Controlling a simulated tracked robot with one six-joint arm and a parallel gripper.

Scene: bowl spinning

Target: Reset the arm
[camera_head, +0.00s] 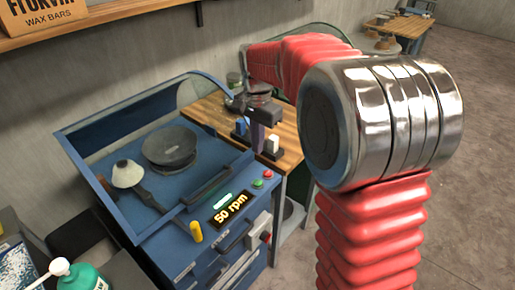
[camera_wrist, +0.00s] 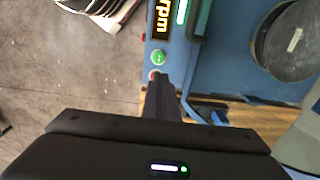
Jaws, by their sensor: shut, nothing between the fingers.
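My red arm with its large chrome joint fills the right of the head view. Whether the fingers touch the panel I cannot tell.
The machine holds a dark bowl (camera_head: 170,147) and a white-topped tool (camera_head: 127,174); its display (camera_head: 231,209) reads 50 rpm. A wooden table (camera_head: 215,112) with small items stands behind my gripper. A shelf (camera_head: 110,14) hangs above. A green bottle (camera_head: 85,277) is at lower left. Open floor lies right.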

